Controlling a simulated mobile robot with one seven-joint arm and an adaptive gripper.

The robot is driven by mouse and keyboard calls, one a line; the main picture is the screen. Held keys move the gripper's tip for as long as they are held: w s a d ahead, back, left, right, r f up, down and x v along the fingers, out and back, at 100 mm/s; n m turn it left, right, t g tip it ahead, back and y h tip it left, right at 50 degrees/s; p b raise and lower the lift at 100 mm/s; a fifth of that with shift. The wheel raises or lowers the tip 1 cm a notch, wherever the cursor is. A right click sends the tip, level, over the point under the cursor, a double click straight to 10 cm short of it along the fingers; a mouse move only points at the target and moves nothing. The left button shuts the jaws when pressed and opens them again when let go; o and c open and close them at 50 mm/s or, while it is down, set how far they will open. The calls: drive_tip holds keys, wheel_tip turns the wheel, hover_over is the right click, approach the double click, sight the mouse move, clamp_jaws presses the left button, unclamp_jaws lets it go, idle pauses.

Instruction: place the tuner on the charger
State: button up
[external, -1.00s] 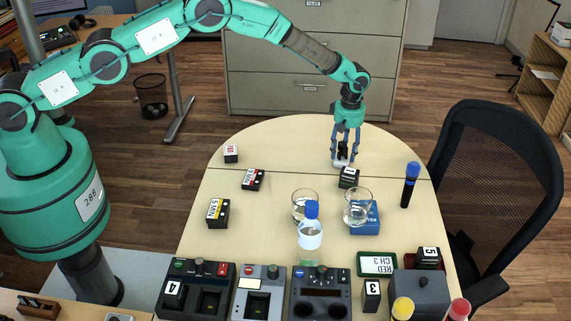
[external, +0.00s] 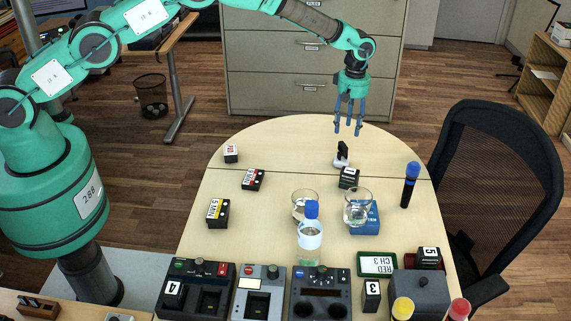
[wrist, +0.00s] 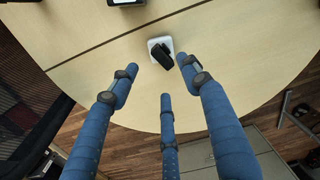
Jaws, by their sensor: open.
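The black tuner (external: 342,149) stands at the far end of the table, on a small white pad that looks like the charger (external: 337,163). In the wrist view the dark tuner (wrist: 167,56) lies over part of the white square charger (wrist: 153,41); it looks slightly off centre and turned. Exact seating on the charger cannot be told. My gripper (external: 348,132) is above the tuner, with its blue fingers spread and empty, clear of it. In the wrist view my gripper (wrist: 161,77) also shows its three fingers apart.
A black labelled block (external: 348,178) stands just in front of the charger. Two glasses (external: 357,207), a blue box (external: 366,226), a bottle (external: 310,243) and a blue-capped marker (external: 409,187) are nearer. Several dock devices (external: 196,287) line the front. The table's far edge is clear.

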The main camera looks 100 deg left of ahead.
drive_tip(key=shift+r, duration=0.7)
idle(0.4)
